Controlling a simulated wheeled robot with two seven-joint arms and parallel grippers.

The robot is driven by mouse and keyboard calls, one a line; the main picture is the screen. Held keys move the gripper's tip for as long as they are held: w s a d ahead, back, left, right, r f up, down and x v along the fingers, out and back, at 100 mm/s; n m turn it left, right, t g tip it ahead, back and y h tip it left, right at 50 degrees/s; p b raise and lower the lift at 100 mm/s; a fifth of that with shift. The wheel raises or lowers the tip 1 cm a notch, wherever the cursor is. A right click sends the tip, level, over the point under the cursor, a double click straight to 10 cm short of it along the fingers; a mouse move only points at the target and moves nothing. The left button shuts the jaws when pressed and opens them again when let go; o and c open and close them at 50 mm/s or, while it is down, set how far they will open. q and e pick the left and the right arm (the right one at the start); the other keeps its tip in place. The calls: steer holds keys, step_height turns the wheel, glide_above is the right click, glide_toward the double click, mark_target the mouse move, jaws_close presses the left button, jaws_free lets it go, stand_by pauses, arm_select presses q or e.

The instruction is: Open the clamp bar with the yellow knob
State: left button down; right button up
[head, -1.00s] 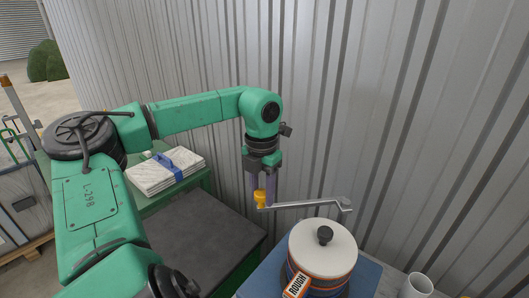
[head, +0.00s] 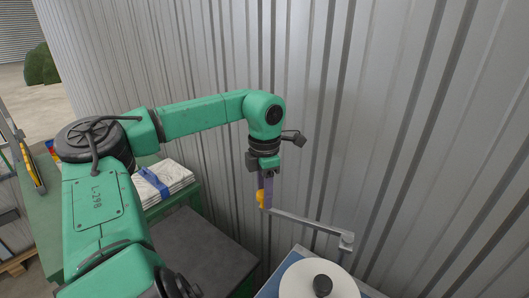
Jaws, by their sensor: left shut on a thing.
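The clamp bar (head: 308,223) is a grey metal bar in the head view. It runs from the yellow knob (head: 261,197) at its left end to a pivot at its right end, near the wall. My left gripper (head: 264,195) points down and is shut on the yellow knob, its fingers partly covering it. The bar stands clear behind a round white lid with a black knob (head: 322,285), which is cut off by the lower edge. My right gripper is not in view.
A corrugated metal wall (head: 400,130) rises close behind the bar and my left arm. A green table (head: 60,205) at the left bears folded white cloth-like sheets (head: 178,178) with a blue band. A dark flat top (head: 205,255) lies below my arm.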

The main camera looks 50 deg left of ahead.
arm_select(q)
steer(key=shift+c, duration=2.3)
jaws_free()
steer(key=shift+r, duration=0.1)
step_height(320, 180, up, 14)
steer(key=b, duration=0.1)
steer(key=shift+r, duration=0.2)
steer(key=shift+s, duration=0.1)
